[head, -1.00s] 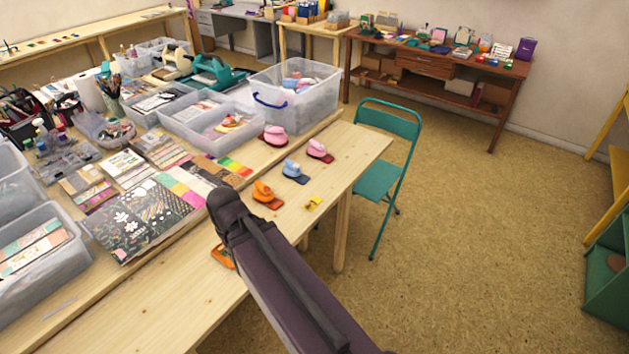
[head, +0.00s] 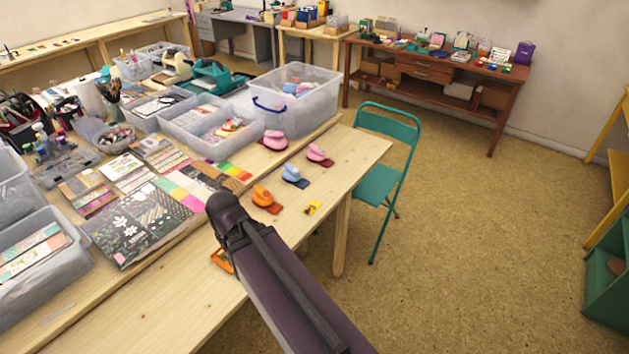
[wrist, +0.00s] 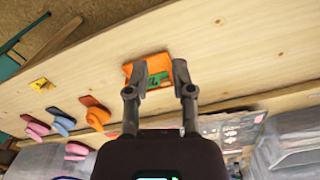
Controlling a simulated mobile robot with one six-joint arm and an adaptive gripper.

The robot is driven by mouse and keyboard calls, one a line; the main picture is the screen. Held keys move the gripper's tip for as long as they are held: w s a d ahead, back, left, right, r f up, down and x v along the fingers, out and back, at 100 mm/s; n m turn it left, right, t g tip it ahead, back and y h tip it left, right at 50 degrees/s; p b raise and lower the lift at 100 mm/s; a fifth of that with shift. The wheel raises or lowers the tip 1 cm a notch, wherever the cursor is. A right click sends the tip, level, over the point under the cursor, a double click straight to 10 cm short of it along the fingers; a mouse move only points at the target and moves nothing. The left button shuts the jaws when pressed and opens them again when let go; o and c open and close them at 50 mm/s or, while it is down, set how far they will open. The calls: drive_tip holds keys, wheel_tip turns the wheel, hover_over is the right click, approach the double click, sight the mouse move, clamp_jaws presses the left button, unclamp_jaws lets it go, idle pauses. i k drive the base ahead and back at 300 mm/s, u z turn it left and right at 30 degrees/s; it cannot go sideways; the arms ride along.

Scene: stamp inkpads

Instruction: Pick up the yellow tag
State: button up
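The yellow tag (head: 312,208) lies flat on the wooden table near its right edge, just right of an orange punch. In the wrist view the yellow tag (wrist: 41,84) is at the left, well away from my fingers. My gripper (wrist: 158,80) is open, with its two fingers apart. An orange inkpad (wrist: 147,70) with a green patch shows between and beyond the fingertips; I see no contact with it. In the head view my arm covers my gripper and part of the orange inkpad (head: 221,260).
Orange (head: 264,197), blue (head: 292,174) and pink (head: 318,155) punches stand near the tag. Paper pads (head: 130,220) and clear bins (head: 295,100) fill the table's left side. A green folding chair (head: 385,165) stands beside the table's right edge. The front wooden strip is mostly clear.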

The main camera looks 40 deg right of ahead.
sight(313, 206)
drive_tip(key=k, duration=1)
drive_tip(key=z, duration=0.75)
drive_tip(key=i, duration=0.8)
drive_tip(key=u, duration=0.1)
